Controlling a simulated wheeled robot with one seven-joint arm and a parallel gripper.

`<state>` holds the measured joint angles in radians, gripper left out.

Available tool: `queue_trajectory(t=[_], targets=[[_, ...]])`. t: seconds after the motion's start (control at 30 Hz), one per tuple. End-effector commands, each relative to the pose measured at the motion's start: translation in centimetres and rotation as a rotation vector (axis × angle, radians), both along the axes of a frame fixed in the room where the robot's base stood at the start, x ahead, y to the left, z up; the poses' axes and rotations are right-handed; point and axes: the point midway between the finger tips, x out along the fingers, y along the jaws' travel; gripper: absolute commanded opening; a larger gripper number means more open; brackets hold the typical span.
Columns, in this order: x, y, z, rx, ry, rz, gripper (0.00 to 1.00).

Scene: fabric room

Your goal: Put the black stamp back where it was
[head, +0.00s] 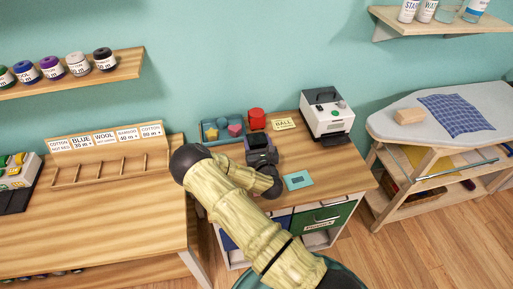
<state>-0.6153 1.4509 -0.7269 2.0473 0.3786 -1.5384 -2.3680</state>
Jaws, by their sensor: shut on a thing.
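My gripper (262,157) is over the middle of the small wooden desk, beyond the end of my arm. It is shut on a dark thing, which looks like the black stamp (258,141); the gripper hides part of it, and I cannot tell whether it touches the desk. A red stamp-like object (256,118) stands just behind it, near the wall. A blue tray (204,131) with several coloured shapes is to the left of the red object.
A white machine (327,115) stands at the desk's back right. A card reading "BALL" (284,124) lies beside it, and a teal pad (298,180) lies in front. A wooden rack (75,177) is on the left table. The desk's front right is clear.

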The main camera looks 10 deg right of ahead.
Motion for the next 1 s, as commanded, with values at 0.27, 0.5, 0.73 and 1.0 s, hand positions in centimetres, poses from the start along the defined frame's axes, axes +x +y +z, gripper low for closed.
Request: queue_trajectory(t=[0.27, 0.5, 0.73, 1.0], targets=[[0.0, 0.2, -3.2, 0.001, 0.001, 0.003, 0.39], [0.0, 0.2, -3.3, 0.001, 0.0, 0.002, 0.39], [0.0, 0.1, -3.5, 0.0, 0.001, 0.001, 0.83], [0.0, 0.1, -3.5, 0.0, 0.001, 0.001, 0.85]])
